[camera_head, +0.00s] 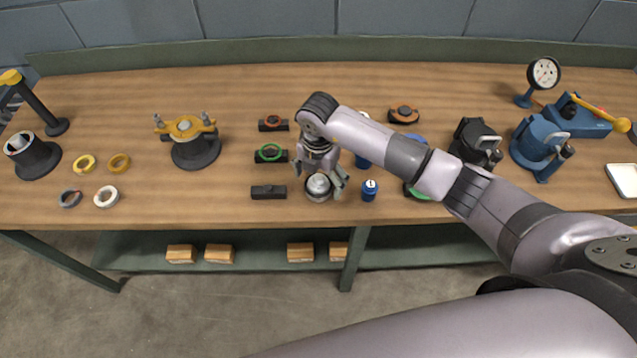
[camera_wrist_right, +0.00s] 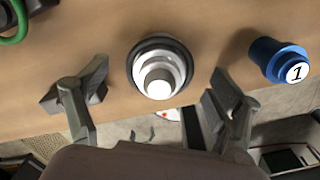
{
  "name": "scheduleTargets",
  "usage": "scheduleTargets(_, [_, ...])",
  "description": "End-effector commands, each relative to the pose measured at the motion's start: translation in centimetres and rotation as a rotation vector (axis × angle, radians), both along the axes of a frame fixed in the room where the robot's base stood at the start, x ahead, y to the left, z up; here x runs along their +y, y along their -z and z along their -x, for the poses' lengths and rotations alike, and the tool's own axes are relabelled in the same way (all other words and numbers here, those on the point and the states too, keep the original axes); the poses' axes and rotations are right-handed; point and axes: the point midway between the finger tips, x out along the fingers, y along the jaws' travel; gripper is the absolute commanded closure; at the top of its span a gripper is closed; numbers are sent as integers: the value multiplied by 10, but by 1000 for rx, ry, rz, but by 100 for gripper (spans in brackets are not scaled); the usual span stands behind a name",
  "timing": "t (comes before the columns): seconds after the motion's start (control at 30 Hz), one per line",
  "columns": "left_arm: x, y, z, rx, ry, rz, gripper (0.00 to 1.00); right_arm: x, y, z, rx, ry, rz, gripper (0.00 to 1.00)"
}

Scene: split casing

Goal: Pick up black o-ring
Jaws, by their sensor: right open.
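A black ring (camera_wrist_right: 184,60) shows around a stepped silver-white round part (camera_wrist_right: 157,80) in the right wrist view; I cannot tell whether it is the o-ring or part of the base. In the head view that silver part (camera_head: 318,185) stands near the table's front edge. My right gripper (camera_head: 320,177) is open above it. In the wrist view its two fingers (camera_wrist_right: 156,88) are spread on either side, apart from the part. A black block (camera_head: 268,192) lies to the left; any black o-ring on it cannot be made out. My left gripper is not in view.
A green ring (camera_head: 270,153) and a red ring (camera_head: 273,121) lie on dark blocks behind. A blue cylinder marked 1 (camera_head: 369,189) stands close on the right. A yellow-topped clamp fixture (camera_head: 195,150) stands further left. My right arm hides part of the table.

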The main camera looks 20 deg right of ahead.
Motion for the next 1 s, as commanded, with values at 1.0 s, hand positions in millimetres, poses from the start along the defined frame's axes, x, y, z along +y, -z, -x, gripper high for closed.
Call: scheduleTargets(1.0, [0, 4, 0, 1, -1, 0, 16, 0, 4, 0, 0, 0, 0, 34])
